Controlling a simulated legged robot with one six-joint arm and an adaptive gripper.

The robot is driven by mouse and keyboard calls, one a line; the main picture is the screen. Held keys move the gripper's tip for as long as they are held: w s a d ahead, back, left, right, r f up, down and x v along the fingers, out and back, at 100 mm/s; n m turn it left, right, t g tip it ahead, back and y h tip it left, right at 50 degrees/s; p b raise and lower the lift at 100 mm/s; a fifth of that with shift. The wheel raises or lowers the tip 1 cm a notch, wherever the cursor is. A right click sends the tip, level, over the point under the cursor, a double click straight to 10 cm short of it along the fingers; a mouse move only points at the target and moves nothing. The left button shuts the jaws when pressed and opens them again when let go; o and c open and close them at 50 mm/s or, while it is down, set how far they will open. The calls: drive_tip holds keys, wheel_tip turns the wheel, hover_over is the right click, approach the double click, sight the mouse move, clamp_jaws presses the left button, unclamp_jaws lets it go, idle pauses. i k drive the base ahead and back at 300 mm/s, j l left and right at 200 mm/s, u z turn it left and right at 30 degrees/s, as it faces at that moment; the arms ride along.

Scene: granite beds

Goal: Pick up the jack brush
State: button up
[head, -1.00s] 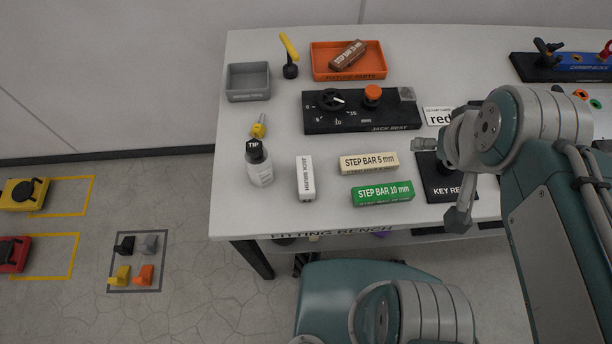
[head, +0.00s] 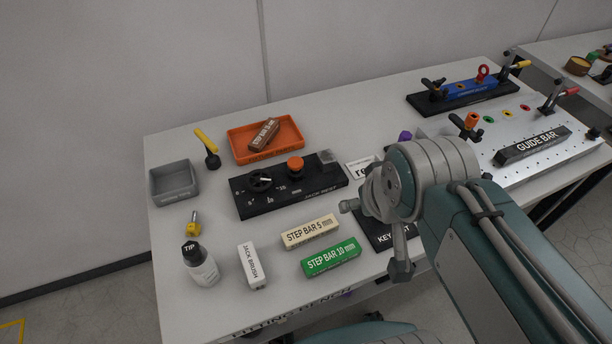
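The jack brush (head: 252,266) is a small white block with dark lettering. It lies near the front edge of the white fitting bench (head: 190,312), between the bottle marked TIP (head: 201,265) and the cream step bar 5 mm (head: 310,232). My gripper (head: 374,238) is above the right part of the bench, to the right of the brush and well apart from it. Its two fingers are spread wide, with nothing seen between them. My arm hides part of the bench and part of the black key rest (head: 385,239).
The green step bar 10 mm (head: 331,257) lies between the brush and my gripper. Behind are the black jack rest (head: 290,188), an orange tray (head: 236,146), a grey bin (head: 174,182) and a yellow-handled tool (head: 209,147). A guide bar (head: 532,146) is at right.

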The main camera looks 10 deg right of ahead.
sight(255, 274)
drive_tip(key=k+u, duration=0.2)
drive_tip(key=u, duration=1.3)
